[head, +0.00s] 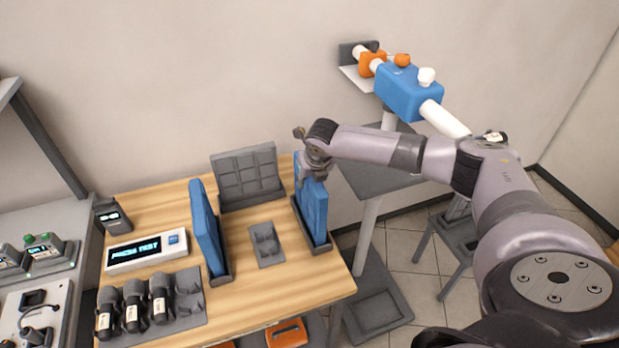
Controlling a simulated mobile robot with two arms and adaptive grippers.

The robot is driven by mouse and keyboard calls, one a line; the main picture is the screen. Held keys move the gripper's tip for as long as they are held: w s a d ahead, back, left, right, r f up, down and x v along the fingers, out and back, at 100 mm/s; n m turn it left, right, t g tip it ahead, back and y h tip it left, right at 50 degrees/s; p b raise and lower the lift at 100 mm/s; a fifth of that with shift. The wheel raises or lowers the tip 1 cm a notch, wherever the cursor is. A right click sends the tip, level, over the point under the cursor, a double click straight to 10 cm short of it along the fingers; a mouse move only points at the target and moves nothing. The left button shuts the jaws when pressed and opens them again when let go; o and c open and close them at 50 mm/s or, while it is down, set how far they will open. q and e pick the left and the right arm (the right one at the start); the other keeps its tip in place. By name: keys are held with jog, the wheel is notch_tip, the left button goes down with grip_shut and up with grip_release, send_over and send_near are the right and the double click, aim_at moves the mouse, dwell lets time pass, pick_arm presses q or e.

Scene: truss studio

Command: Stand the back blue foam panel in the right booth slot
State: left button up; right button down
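A blue foam panel (314,213) stands upright in the right booth slot (322,248) on the wooden table. My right gripper (315,172) is at the top of this panel, over its upper edge. Its fingertips are partly hidden, so I cannot tell whether they grip the panel or only touch it. Another blue panel (205,228) stands upright in the left slot (222,278). A grey panel with a square grid (247,173) stands at the back, in a grey base (252,201). My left gripper is not in view.
A small grey tray (266,244) lies between the blue panels. A white display box (147,252) and a dark holder with several bottle-like items (190,308) are at the left.

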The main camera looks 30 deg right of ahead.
jog(key=shift+f, duration=0.55)
dwell(0.4)
jog(key=c, duration=1.4)
grip_release()
jog(key=p+v, duration=0.8)
jog(key=p, duration=0.2)
jog(key=shift+r, duration=0.35)
jog(key=shift+s+r, duration=0.15)
jog(key=shift+v, duration=1)
jog(key=shift+s+a, duration=0.1)
